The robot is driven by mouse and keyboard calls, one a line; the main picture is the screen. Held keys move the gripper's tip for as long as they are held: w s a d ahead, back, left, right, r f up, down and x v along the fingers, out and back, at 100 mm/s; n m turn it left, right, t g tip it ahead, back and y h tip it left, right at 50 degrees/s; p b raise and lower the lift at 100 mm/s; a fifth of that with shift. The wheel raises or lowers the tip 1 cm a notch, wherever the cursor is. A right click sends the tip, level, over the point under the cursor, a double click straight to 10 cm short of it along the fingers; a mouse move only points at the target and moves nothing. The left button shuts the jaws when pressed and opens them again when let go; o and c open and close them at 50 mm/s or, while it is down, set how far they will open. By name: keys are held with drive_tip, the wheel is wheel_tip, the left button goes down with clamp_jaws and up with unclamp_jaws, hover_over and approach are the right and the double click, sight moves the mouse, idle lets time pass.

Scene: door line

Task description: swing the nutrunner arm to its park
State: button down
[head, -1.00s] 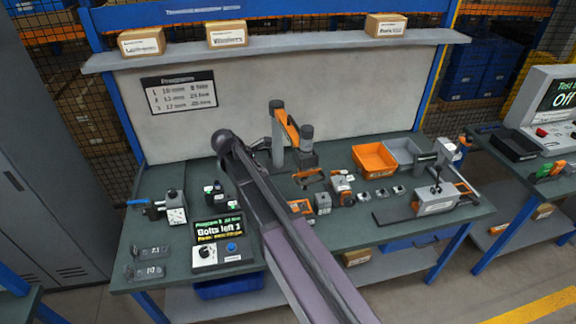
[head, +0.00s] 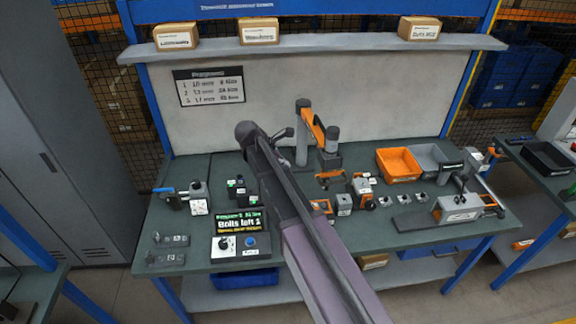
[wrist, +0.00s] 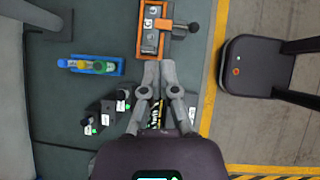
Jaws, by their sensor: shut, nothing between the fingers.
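The nutrunner arm (head: 317,128) shows in the head view as an orange link on a grey post at the back of the green bench. Its link reaches to the right, and a dark grey tool body (head: 329,158) hangs at its end. I cannot make out a marked park. My gripper (wrist: 160,64) shows in the wrist view, shut and empty, its fingertips close together above a dark bench surface. The nutrunner arm cannot be recognised in the wrist view.
An orange bin (head: 398,164) and grey bin (head: 430,158) stand to the right of the nutrunner. A bolt-count panel (head: 240,235) sits at the front left. In the wrist view, an orange-framed fixture (wrist: 150,28) and blue tray (wrist: 91,66) lie near my fingers.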

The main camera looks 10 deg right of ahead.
drive_tip(key=d+r+b+x, duration=0.1)
drive_tip(key=d+b+x, duration=0.1)
drive_tip(key=b+x, duration=0.5)
drive_tip(key=shift+x, duration=2.3)
drive_tip(key=shift+w+d+r, duration=0.1)
drive_tip(key=shift+w+d, duration=0.05)
